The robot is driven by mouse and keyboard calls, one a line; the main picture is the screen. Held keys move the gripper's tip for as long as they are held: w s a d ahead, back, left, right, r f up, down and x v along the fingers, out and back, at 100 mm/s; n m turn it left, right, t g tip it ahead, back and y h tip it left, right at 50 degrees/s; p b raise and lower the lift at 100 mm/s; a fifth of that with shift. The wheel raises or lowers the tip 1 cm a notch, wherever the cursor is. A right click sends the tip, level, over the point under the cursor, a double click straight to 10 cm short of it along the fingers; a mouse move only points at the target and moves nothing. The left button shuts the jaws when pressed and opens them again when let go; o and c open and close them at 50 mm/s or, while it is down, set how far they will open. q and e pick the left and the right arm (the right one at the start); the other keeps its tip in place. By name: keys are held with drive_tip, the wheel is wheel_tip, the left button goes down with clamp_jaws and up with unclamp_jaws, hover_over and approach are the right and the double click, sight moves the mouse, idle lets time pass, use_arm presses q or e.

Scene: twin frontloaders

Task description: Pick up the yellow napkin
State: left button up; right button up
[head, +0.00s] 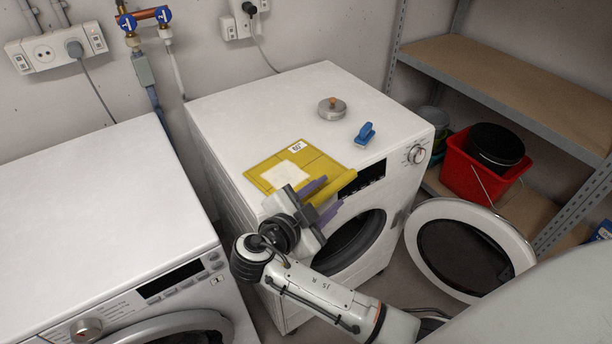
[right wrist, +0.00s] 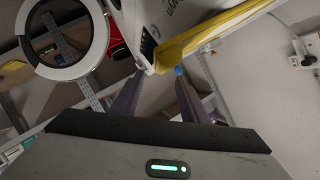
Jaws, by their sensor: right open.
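The yellow napkin (head: 325,165) lies on top of the right-hand washing machine (head: 250,105), near its front edge. Its front part sticks out past that edge. A white patch and a small white label lie on it. My right gripper (head: 320,200) is at the machine's front, beside the napkin's overhanging part, its purple fingers apart and apparently empty. In the right wrist view, the napkin's yellow edge (right wrist: 215,30) runs just beyond the open right fingers (right wrist: 157,78). The gripper and wrist hide part of the napkin's near left corner in the head view. My left gripper is not in view.
The machine's round door (head: 469,249) hangs open at right. A red bucket (head: 466,185) sits on the shelving. Another washer (head: 95,215) stands at left, its top bare.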

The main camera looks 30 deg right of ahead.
sight(338, 187)
drive_tip(key=x, duration=0.4)
drive_tip(key=shift+f, duration=0.2)
drive_tip(key=shift+s, duration=0.1)
clamp_jaws()
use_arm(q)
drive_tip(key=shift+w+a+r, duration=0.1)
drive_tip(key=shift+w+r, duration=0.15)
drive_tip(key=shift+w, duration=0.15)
